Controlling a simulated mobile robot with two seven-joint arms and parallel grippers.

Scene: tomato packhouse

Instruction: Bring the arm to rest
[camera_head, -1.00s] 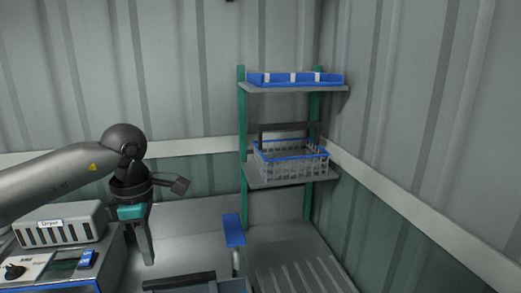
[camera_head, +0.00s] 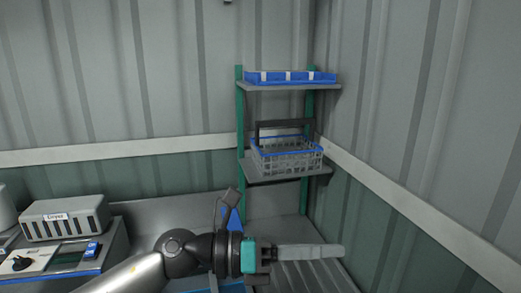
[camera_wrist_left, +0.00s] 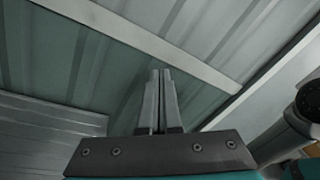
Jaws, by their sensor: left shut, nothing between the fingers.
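My left gripper (camera_head: 342,251) is low in the head view, in front of the shelf rack's foot, with its fingers pointing right. In the left wrist view its two fingers (camera_wrist_left: 160,72) lie side by side, closed together with nothing between them. Beyond the fingertips that view shows only the wall panels and a pale rail. My left arm comes in from the bottom left of the head view. My right gripper is in neither view.
A shelf rack (camera_head: 240,120) stands in the corner with a blue tray (camera_head: 290,77) on top and a wire basket (camera_head: 288,160) below. A grey slotted device (camera_head: 64,218) sits at left on a bench unit. The walls (camera_head: 420,120) are close at right.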

